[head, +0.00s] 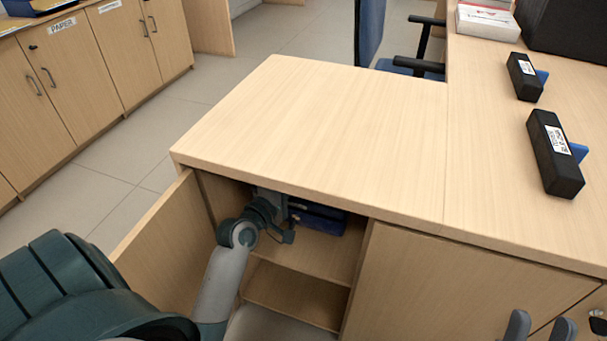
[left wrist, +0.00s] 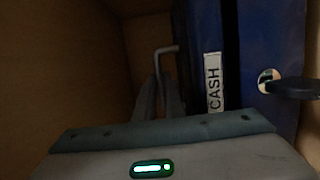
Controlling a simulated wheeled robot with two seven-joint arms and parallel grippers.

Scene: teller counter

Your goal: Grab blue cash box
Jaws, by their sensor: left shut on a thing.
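The blue cash box (head: 318,217) sits inside the open cabinet on its upper shelf, partly hidden by the counter top and my arm. In the left wrist view the blue box (left wrist: 208,40) fills the right side, with a white CASH label (left wrist: 214,82) and a round lock with a dark key (left wrist: 292,88). My left gripper (left wrist: 163,92) is shut on the thin metal handle (left wrist: 166,49) at the box's side. My right gripper (head: 541,328) is at the bottom right of the head view, its fingers apart and empty, in front of the closed cabinet doors.
The open cabinet door (head: 165,245) stands left of my left arm. The counter top (head: 310,135) overhangs the opening, and a lower shelf (head: 295,297) lies below. Two black holders (head: 553,155) stand on the right counter. A chair (head: 405,65) is behind.

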